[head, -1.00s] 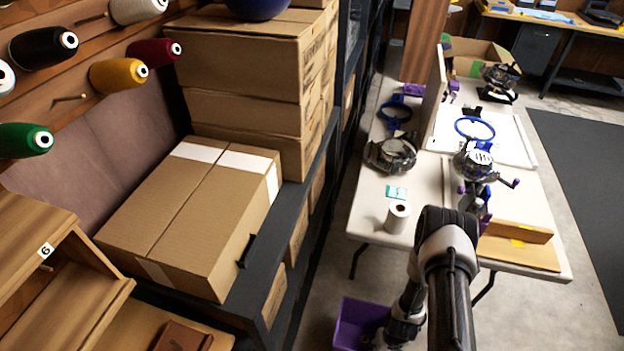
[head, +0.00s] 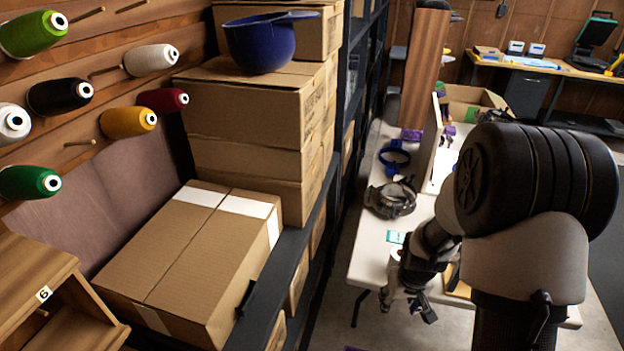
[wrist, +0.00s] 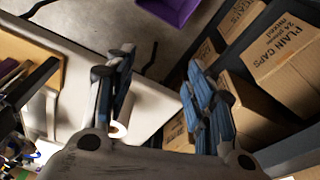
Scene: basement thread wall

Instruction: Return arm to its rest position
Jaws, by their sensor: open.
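My gripper (head: 408,300) hangs at the end of my folded arm, in front of the near edge of the white table. In the wrist view my gripper (wrist: 160,95) is open, its two blue-padded fingers wide apart with nothing between them. My arm's large dark joint fills the right of the head view and hides much of the table.
Thread spools (head: 128,121) line the wall. A purple bin (wrist: 175,10) is below.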

